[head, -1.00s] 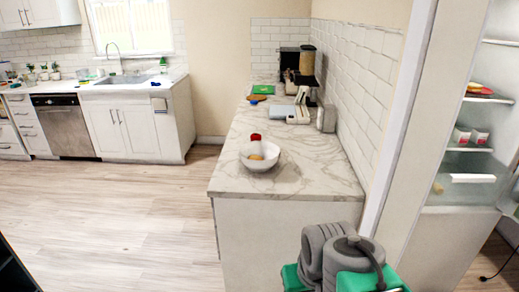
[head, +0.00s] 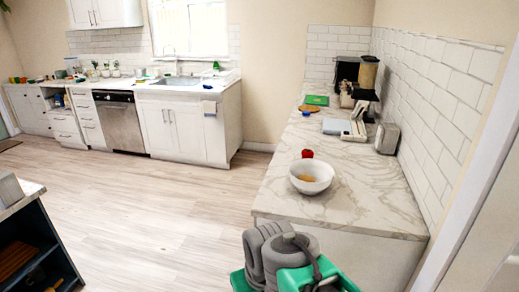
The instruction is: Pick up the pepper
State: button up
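A small red object (head: 307,153) stands on the marble counter just behind a white bowl (head: 311,178). It could be the pepper, but it is too small to tell for sure. The bowl holds something yellow-orange (head: 306,178), only partly visible over the rim. My grey and green arm shows at the bottom, in front of the near end of the counter. My gripper's fingers are not in view.
The marble counter (head: 360,205) runs back along the tiled wall. A toaster (head: 387,138), green board (head: 317,100) and coffee machine stand farther back. A dark shelf unit (head: 35,245) is at the left edge. Open wooden floor (head: 160,205) lies left of the counter.

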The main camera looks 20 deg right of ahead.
aim_at(306, 154)
jog(key=u, duration=0.5)
jog(key=i, duration=2.65)
jog(key=z, duration=1.1)
jog(key=i, duration=0.7)
jog(key=z, duration=1.2)
jog(key=i, duration=0.45)
jog(key=z, duration=0.3)
